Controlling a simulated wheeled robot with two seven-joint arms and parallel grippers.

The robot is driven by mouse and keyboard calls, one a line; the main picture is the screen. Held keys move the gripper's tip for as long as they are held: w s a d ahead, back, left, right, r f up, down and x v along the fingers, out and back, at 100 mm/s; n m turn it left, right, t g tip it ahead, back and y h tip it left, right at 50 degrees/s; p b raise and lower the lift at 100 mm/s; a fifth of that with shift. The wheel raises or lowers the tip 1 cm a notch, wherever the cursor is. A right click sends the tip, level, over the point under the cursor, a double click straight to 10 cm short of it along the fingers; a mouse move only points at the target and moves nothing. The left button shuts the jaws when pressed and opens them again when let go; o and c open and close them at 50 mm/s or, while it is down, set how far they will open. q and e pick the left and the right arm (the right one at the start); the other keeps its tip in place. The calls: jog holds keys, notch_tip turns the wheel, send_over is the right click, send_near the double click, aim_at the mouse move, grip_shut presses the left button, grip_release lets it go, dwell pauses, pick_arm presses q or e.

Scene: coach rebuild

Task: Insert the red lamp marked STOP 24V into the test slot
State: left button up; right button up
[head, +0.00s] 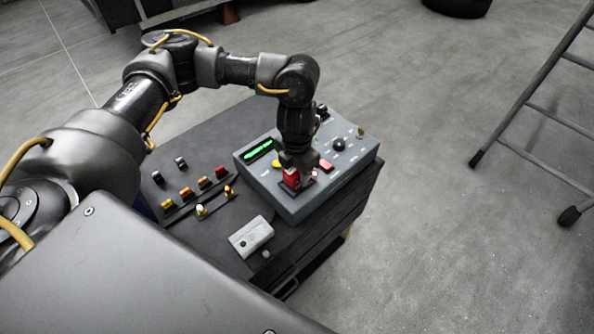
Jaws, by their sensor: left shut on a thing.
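My left gripper (293,173) points down over the front part of the grey test box (322,195). It is shut on a red lamp (291,179). The lamp's marking is too small to read. The lamp is at the box's top face, close to a dark patch with red on it that may be the test slot. The gripper and lamp cover most of that spot, so I cannot tell whether the lamp is in the slot or just above it. My right gripper is not in view.
The box has a green-lit display (258,150), a black knob (338,144), a yellow button and a red switch (326,166). Several coloured lamps (187,193) stand in a row on the dark bench to the left. A pale block (250,237) lies in front. A ladder (535,95) stands right.

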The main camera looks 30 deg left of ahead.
pick_arm(q)
jog(key=shift+f+b, duration=0.5)
jog(key=shift+f, duration=0.15)
jog(key=o, duration=0.8)
jog(key=shift+c, duration=0.2)
notch_tip(320, 180, up, 11)
jog(key=p, duration=1)
